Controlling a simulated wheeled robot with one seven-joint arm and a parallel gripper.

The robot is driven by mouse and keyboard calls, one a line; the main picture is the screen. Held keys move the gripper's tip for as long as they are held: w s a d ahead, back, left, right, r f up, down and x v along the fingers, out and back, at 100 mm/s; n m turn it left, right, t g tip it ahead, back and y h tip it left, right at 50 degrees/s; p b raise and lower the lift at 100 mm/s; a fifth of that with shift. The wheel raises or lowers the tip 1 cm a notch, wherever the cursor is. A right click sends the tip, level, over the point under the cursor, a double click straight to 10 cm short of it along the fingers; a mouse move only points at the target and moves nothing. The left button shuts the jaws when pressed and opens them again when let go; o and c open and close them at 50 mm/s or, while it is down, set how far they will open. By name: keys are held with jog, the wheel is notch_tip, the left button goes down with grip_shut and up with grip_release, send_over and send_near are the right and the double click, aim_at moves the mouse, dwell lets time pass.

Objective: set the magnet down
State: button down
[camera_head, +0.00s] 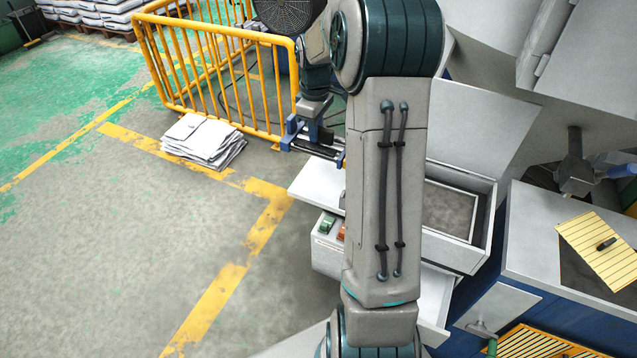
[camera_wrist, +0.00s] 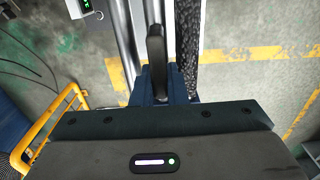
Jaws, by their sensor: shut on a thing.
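The magnet (camera_head: 318,151) appears to be a set of long bars with a black handle. In the wrist view, a silver bar (camera_wrist: 124,62) shows on the left and a dark speckled bar (camera_wrist: 191,45) on the right, with the black handle (camera_wrist: 157,55) between them. My gripper (camera_head: 309,138) is shut on the magnet, with its blue fingers (camera_wrist: 158,88) at the handle. In the head view, the magnet is beside a white flat panel (camera_head: 318,184), left of my arm. My arm hides part of this area, and I cannot tell whether the magnet touches the panel.
An open grey box (camera_head: 480,210) stands right of my arm. Red and green buttons (camera_head: 327,224) sit on a box below the panel. The floor at left is clear.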

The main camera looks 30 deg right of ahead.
jog(key=shift+f+p, duration=0.3)
jog(key=shift+f, duration=4.9)
jog(key=shift+f, duration=0.15)
jog(key=c, duration=1.5)
grip_release()
jog(key=shift+o, duration=0.2)
